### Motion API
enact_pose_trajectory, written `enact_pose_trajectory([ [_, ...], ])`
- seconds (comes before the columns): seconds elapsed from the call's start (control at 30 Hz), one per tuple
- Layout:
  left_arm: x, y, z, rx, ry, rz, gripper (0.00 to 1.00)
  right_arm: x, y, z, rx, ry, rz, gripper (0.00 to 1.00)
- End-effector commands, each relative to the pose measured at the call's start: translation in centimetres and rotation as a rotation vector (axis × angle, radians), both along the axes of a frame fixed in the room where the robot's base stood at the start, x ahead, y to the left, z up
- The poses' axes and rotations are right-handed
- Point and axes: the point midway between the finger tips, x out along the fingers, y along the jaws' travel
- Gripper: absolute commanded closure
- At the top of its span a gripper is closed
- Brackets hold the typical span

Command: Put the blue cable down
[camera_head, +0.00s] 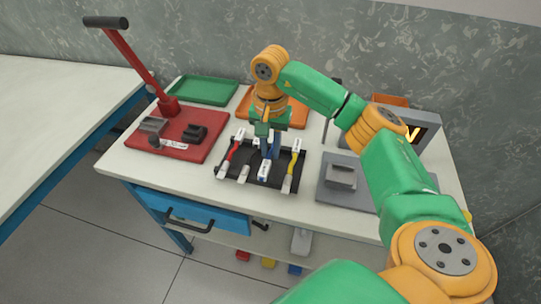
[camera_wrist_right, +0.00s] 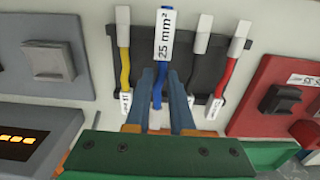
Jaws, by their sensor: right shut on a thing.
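My right gripper (camera_head: 268,148) is over the middle of the black cable rack (camera_head: 249,181) and is shut on the blue cable. In the right wrist view, the blue cable (camera_wrist_right: 157,92) runs between the fingertips (camera_wrist_right: 160,78). Its white end label (camera_wrist_right: 164,33) reads 25 mm² and looks larger than the ends beside it. In the head view, its near white end (camera_head: 264,169) shows below the fingers, while the gripper hides its middle. I cannot tell whether the cable touches the rack. My left gripper is out of view.
A red cable (camera_head: 233,151) and a yellow cable (camera_head: 289,180) lie at either side in the rack. A red press (camera_head: 190,150) with a long lever stands left. A grey plate with a block (camera_head: 341,178) lies right. Green (camera_head: 205,91) and orange trays sit behind.

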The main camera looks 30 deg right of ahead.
Motion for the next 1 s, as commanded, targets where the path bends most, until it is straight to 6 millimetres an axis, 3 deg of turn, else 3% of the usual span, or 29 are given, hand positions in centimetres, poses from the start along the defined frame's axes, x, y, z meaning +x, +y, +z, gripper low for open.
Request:
enact_pose_trajectory([
  [0.2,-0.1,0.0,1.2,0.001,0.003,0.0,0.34,0.2,-0.4,-3.3,-0.002,0.004,0.002,1.0],
  [0.57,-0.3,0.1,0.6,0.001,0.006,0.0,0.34,0.3,-0.3,-4.1,-0.001,0.0,0.002,1.0],
  [0.6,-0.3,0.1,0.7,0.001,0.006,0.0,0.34,0.2,-0.3,-4.0,-0.001,0.001,0.002,0.68],
  [0.67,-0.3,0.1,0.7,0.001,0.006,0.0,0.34,0.2,-0.3,-3.9,-0.001,0.001,0.002,0.51],
  [1.0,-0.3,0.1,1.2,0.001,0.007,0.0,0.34,0.2,-0.3,-3.4,0.0,0.0,0.002,0.48],
])
